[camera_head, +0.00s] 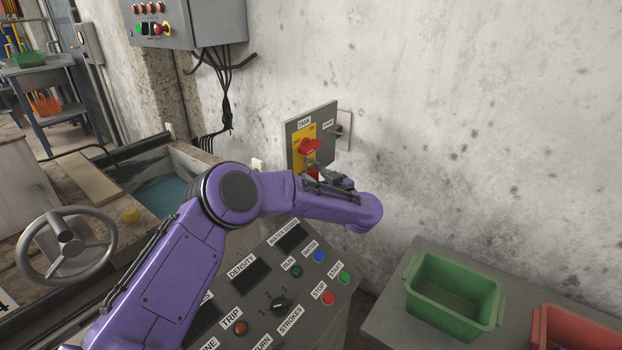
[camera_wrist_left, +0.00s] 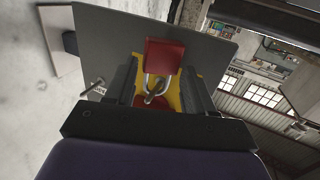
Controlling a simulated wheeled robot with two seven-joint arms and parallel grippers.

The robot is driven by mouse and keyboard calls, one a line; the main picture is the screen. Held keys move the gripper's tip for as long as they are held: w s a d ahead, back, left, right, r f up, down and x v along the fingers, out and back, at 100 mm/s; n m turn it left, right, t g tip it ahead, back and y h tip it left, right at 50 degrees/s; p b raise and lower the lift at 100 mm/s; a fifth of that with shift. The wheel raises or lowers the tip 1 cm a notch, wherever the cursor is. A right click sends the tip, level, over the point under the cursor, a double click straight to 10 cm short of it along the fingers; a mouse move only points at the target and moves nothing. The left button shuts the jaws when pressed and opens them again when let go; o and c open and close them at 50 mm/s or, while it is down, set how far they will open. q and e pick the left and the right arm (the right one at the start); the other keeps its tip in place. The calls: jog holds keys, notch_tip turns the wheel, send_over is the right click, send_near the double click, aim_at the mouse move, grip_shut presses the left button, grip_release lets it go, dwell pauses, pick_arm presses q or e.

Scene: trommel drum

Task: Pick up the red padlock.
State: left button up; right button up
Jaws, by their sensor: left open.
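The red padlock (camera_wrist_left: 165,57) shows in the left wrist view with its metal shackle (camera_wrist_left: 152,84) at a red switch handle on a yellow plate. In the head view a small red part of the padlock (camera_head: 314,175) shows below the red rotary handle (camera_head: 309,146), mostly hidden by my gripper. My left gripper (camera_head: 322,170) is open at the panel. In the left wrist view its two dark fingers (camera_wrist_left: 162,82) stand on either side of the padlock, with gaps visible between them and it. My right gripper is not in view.
The grey switch panel (camera_head: 325,126) is fixed to the concrete wall. Below my arm is a console (camera_head: 260,300) with buttons and a knob. A green bin (camera_head: 452,292) and a red bin (camera_head: 580,330) stand at right. A handwheel (camera_head: 67,246) is at left.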

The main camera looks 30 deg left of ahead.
pick_arm(q)
jog(key=shift+w+a, duration=0.3)
jog(key=shift+a, duration=0.2)
jog(key=c, duration=0.9)
jog(key=shift+r, duration=0.5)
jog(key=s+d+p, duration=0.2)
jog(key=d, duration=1.6)
jog(key=shift+s+r, duration=0.25)
jog(key=shift+s, duration=0.05)
jog(key=shift+r+p, duration=0.4)
jog(key=shift+p, duration=0.25)
